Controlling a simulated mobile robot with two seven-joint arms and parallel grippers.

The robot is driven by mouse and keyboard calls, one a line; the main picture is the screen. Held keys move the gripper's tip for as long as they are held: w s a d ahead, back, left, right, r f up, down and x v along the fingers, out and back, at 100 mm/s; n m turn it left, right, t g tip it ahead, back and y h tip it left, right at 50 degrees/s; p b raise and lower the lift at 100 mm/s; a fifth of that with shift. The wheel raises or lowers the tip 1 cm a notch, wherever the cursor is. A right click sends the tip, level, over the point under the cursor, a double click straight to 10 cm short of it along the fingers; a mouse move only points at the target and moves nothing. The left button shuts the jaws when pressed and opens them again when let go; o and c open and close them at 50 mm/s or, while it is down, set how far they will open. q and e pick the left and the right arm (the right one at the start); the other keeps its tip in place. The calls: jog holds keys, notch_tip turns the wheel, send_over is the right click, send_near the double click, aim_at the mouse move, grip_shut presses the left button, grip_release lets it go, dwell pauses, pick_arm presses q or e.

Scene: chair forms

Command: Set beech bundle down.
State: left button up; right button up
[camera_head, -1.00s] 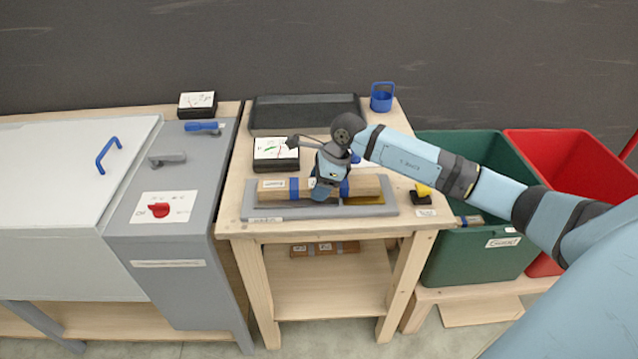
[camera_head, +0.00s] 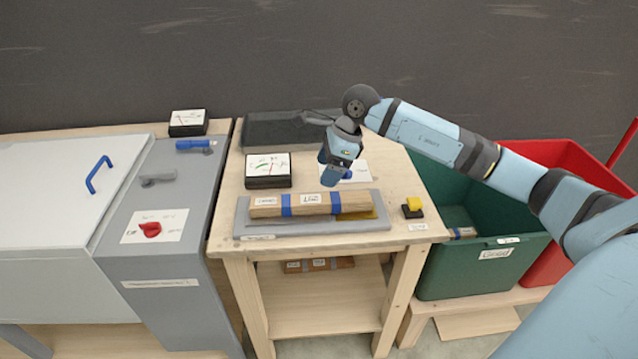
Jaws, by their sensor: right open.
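The beech bundle (camera_head: 262,207) is a light wooden bundle with blue bands and white labels. It lies on the grey mat (camera_head: 365,222) near the front of the wooden table, partly over a yellowish strip (camera_head: 358,214). My right gripper (camera_head: 330,178) is above the table, behind and apart from the bundle. It is open and empty, and its fingers point down. My left gripper is not in view.
A meter box (camera_head: 268,171) stands behind the bundle and a dark tray (camera_head: 280,130) at the back. A yellow-and-black block (camera_head: 413,207) sits at the right. Beyond are a green bin (camera_head: 470,268) and a red bin (camera_head: 590,165). A grey machine (camera_head: 165,270) stands left.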

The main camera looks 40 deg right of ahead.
jog(key=s+a+f+m+t+y, duration=0.2)
jog(key=s+a+m+t+y, duration=0.2)
jog(key=a+m+y, duration=0.55)
jog(key=s+a+f+m+t+y, duration=0.35)
jog(key=a+m, duration=0.35)
jog(key=a, duration=0.6)
jog(key=s+f+m+h, duration=0.6)
jog(key=s+f+m, duration=0.2)
jog(key=m, duration=0.6)
jog(key=s+d+f+m+h, duration=0.1)
jog(key=s+f+m+h, duration=0.6)
jog(key=f+m, duration=0.5)
jog(key=s+m, duration=0.1)
jog(key=m, duration=0.1)
jog(key=shift+s+f+m+h, duration=0.3)
jog(key=shift+s+f+m, duration=0.05)
jog(key=shift+s+f, duration=0.05)
jog(key=shift+d+t, duration=0.1)
jog(key=shift+t, duration=0.15)
